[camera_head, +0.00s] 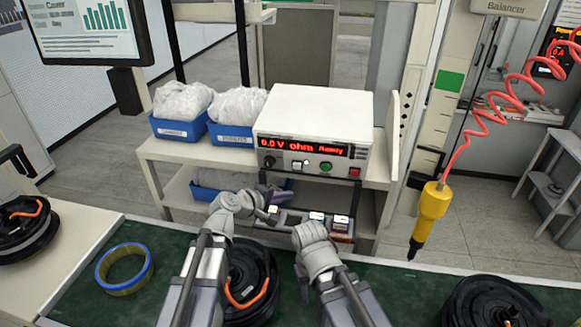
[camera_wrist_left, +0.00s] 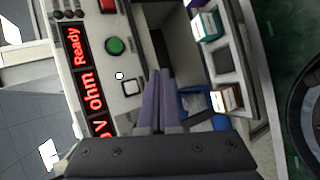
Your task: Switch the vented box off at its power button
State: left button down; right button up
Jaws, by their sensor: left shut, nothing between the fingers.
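The vented box (camera_head: 315,113) is a white tester on the shelf bench, with its red display (camera_head: 303,146) lit and reading "0.0 V ohm Ready". Its front panel has a dark knob (camera_head: 268,161), a white square button (camera_head: 297,164), a green round button (camera_head: 326,167) and a red switch (camera_head: 354,172). In the left wrist view the green button (camera_wrist_left: 115,46) and white square button (camera_wrist_left: 131,87) show close by. My left gripper (camera_wrist_left: 160,75) is shut and empty, its purple fingers beside the panel near the white button. My right arm (camera_head: 325,260) shows, but its fingertips are hidden.
Blue bins (camera_head: 180,126) with white bags stand left of the box. A lower shelf holds small boxes (camera_head: 341,226). A yellow screwdriver (camera_head: 432,212) hangs from a red coiled cord at right.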

pick_arm(q)
jog(key=shift+w, duration=0.1)
jog(key=p, duration=0.1)
send_near(299, 170)
jog(key=shift+s+f+x, duration=0.1)
jog(key=shift+s+x, duration=0.05)
jog(key=shift+x, duration=0.7)
jog(key=shift+s+f+x, duration=0.1)
jog(key=shift+f+x, duration=0.05)
jog(key=shift+x, duration=0.7)
jog(key=shift+s+f+x, duration=0.1)
jog(key=shift+s+x, duration=0.05)
jog(key=shift+x, duration=0.75)
jog(key=shift+w+d, duration=0.1)
jog(key=shift+d, duration=0.1)
jog(key=shift+w, duration=0.3)
jog(key=shift+w+d+r, duration=0.1)
jog(key=shift+w+d, duration=0.05)
jog(key=shift+w, duration=0.3)
dwell(0.5)
dwell(0.3)
jog(key=shift+s+a, duration=0.2)
jog(key=shift+s, duration=0.7)
jog(key=shift+s+a+f, duration=0.15)
jog(key=shift+s, duration=0.65)
jog(key=shift+s+a+f, duration=0.15)
jog(key=shift+s, duration=0.65)
jog(key=shift+s+a+f, duration=0.15)
jog(key=shift+s, duration=0.65)
